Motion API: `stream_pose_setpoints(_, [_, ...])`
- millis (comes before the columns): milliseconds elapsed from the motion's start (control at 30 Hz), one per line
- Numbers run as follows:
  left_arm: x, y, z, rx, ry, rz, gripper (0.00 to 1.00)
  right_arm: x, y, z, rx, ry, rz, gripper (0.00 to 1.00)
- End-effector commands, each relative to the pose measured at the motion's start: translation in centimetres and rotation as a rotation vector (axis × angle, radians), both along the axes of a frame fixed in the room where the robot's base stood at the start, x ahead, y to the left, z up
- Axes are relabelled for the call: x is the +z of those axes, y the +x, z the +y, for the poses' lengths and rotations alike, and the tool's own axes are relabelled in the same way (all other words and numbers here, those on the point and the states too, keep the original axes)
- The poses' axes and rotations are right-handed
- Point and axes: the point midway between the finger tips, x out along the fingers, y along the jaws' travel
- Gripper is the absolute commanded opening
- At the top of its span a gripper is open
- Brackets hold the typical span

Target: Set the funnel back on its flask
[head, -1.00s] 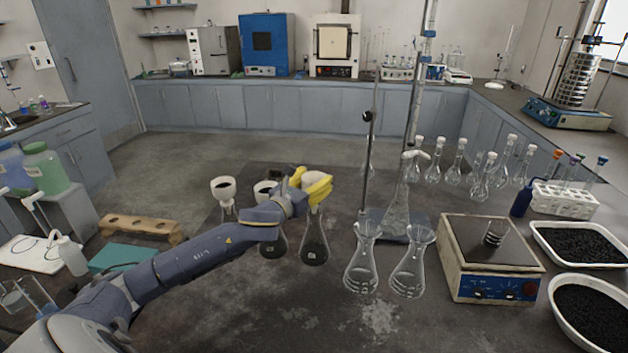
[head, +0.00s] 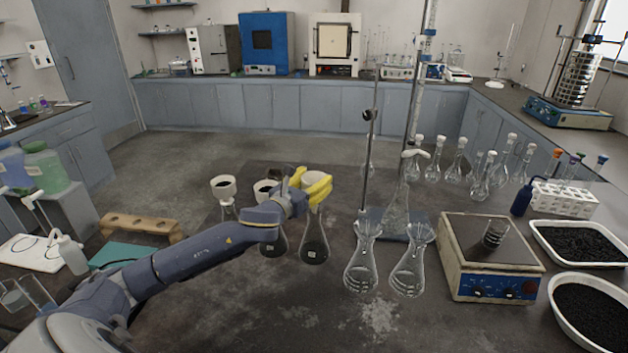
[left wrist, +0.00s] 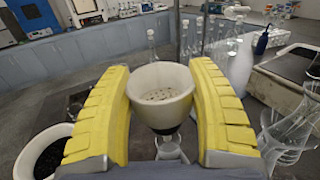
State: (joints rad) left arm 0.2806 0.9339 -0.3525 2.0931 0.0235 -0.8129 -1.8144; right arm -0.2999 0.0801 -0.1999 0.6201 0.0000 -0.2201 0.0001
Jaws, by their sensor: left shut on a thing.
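My left gripper (head: 316,187) has its yellow fingers shut on a white funnel (left wrist: 160,84), one finger on each side of the cup. The funnel is close to upright, and its inner plate with small holes shows in the left wrist view. In the head view the funnel's rim (head: 314,177) shows above the fingers. A flask with dark contents (head: 314,240) stands directly below it. The fingers hide the funnel's stem and the flask's mouth, so I cannot tell whether they touch. My right gripper is not in view.
Two more white funnels (head: 223,187) (head: 265,190) with dark contents stand to the left. Two clear flasks (head: 362,262) (head: 409,265) and a stand rod (head: 369,160) are close on the right. A hotplate (head: 488,258) stands farther right.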

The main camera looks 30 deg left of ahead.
Motion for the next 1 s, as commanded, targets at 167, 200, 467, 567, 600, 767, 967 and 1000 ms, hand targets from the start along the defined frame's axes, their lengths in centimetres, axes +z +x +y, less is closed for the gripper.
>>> stream_pose_setpoints(167, [0.0, 0.0, 0.0, 0.000, 0.000, -0.001, 0.26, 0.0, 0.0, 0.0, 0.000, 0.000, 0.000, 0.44])
stream_pose_setpoints(200, [0.0, 0.0, 0.0, 0.000, 0.000, -0.001, 0.26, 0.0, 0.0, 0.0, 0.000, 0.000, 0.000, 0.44])
stream_pose_setpoints(467, [-0.4, 0.0, 0.0, 0.000, 0.000, 0.000, 0.26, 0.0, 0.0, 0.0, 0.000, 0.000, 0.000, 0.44])
stream_pose_setpoints(567, [-0.7, 0.0, 0.0, 0.001, 0.000, 0.000, 0.26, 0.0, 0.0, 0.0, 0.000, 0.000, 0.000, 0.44])
stream_pose_setpoints(600, [-0.8, 0.0, 0.0, 0.001, 0.000, 0.000, 0.26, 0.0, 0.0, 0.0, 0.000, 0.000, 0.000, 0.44])
stream_pose_setpoints(767, [-1.2, 0.0, 0.0, 0.001, 0.000, 0.000, 0.26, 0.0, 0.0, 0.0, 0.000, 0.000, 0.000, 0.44])
stream_pose_setpoints(967, [-1.6, 0.0, 0.0, 0.001, 0.001, -0.001, 0.26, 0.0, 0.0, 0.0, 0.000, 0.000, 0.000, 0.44])
stream_pose_setpoints(1000, [-1.8, 0.0, 0.0, 0.000, 0.000, -0.001, 0.26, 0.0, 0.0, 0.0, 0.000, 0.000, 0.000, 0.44])
